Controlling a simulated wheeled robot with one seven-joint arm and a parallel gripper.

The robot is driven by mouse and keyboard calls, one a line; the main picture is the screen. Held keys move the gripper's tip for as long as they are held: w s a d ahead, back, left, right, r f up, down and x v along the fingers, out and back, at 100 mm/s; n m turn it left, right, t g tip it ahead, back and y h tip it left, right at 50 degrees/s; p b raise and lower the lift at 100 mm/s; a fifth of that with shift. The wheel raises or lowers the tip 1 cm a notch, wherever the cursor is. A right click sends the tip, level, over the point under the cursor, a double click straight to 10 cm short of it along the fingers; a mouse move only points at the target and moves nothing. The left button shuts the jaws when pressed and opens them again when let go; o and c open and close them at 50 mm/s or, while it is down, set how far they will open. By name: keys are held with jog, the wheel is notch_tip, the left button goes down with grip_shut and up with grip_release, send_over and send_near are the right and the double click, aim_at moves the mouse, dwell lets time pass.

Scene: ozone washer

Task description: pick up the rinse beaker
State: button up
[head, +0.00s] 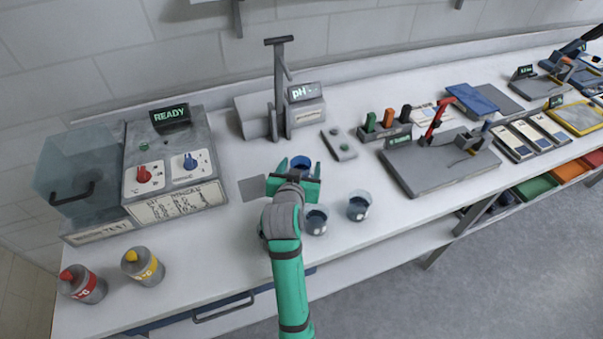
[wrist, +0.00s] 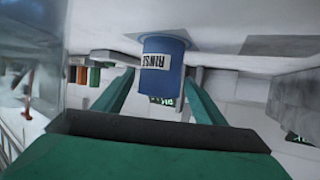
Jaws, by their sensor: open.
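My gripper (head: 297,174) is open and level behind the beaker. In the wrist view its two green fingers (wrist: 161,82) reach toward the beaker, one on each side, with a gap visible. I cannot tell how far the beaker sits between the fingertips. Its lower part is partly hidden by my gripper in the head view.
Two clear beakers with dark liquid (head: 317,220) (head: 358,206) stand right of my forearm. The pH meter stand (head: 280,112) is behind the rinse beaker. The READY washer unit (head: 172,165) is at left, with red-capped (head: 85,286) and yellow-capped (head: 143,267) bottles in front.

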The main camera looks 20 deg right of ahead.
jog(key=c, duration=1.4)
jog(key=shift+o, duration=0.2)
jog(key=shift+s+r, duration=0.1)
jog(key=shift+r, duration=0.1)
